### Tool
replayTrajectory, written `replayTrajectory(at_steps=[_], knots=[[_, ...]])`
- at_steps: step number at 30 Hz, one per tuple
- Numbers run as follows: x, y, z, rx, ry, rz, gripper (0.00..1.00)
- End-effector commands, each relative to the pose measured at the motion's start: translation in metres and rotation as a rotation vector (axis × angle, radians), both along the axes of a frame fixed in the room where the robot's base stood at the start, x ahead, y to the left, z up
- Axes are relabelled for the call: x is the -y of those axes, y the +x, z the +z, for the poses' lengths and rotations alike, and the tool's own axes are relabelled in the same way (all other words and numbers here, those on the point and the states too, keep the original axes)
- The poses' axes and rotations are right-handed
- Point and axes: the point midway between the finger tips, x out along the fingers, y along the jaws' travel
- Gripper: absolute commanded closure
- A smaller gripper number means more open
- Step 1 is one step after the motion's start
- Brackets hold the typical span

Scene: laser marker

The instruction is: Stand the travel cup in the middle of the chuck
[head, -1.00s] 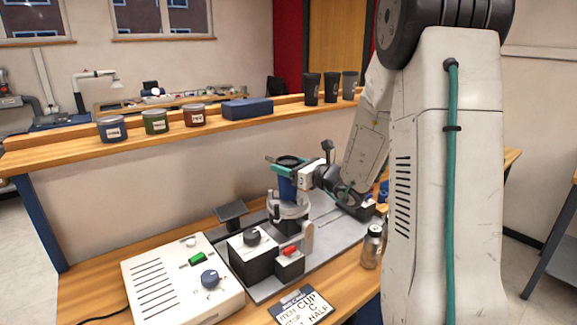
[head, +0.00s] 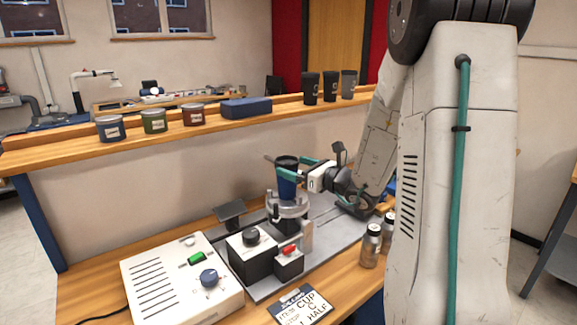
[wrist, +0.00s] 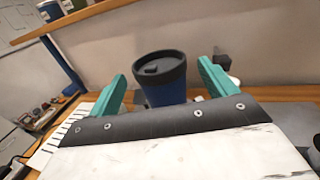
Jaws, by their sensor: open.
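The travel cup (head: 287,180) is dark blue with a black lid and stands upright on the round chuck (head: 289,208) of the marking machine. It also shows in the wrist view (wrist: 163,82), beyond and between the two fingers. My gripper (head: 286,171) has teal fingers and is open, with a gap on each side of the cup in the wrist view (wrist: 160,85). The exact centring of the base cannot be told.
A white control box (head: 185,278) stands at the front left. A black block with a knob (head: 251,252) is before the chuck. A label card (head: 300,305) lies in front. Tins and black cups line the shelf (head: 60,143).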

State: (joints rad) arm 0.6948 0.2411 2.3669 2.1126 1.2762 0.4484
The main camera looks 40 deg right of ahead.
Motion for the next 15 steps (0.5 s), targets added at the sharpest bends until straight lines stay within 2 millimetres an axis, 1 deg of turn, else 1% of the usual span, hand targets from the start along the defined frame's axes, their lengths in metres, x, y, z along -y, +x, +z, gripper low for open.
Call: replayTrajectory(at_steps=[1, 6, 10, 13, 15], knots=[[0.005, -0.013, 0.0, -0.001, 0.0, -0.005, 0.16], [0.015, -0.048, 0.001, 0.001, -0.001, -0.006, 0.16], [0.02, -0.068, 0.0, 0.0, -0.001, -0.004, 0.16], [0.022, -0.078, 0.0, 0.0, -0.001, -0.002, 0.16], [0.019, -0.082, 0.001, -0.001, -0.008, 0.009, 0.16]])
